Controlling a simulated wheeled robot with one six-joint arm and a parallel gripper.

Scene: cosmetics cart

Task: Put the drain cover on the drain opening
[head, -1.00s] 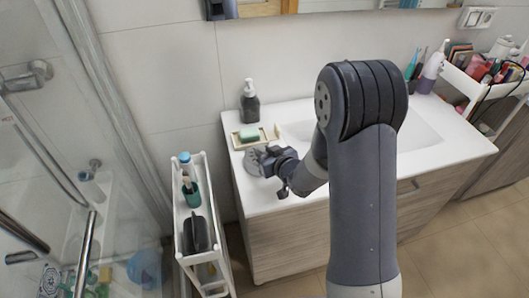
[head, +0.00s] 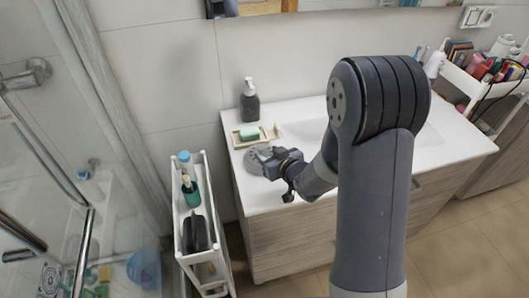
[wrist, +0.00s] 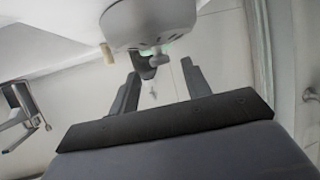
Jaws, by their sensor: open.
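A round grey disc, which looks like the drain cover (head: 257,158), lies at the left end of the white washbasin counter. In the wrist view a pale grey rounded body (wrist: 160,20) with a small knob fills the top middle; it is probably the same cover seen close up. My gripper (head: 276,164) is at the disc's right side in the head view. Its two fingers are apart in the wrist view (wrist: 160,78), just short of the knob, and hold nothing that I can see. I cannot make out the drain opening with certainty.
A soap dish with green soap (head: 250,134) and a dark pump bottle (head: 249,101) stand behind the disc. A narrow white cart (head: 181,238) with bottles stands left of the counter (head: 270,197). The glass shower enclosure (head: 60,130) is at far left.

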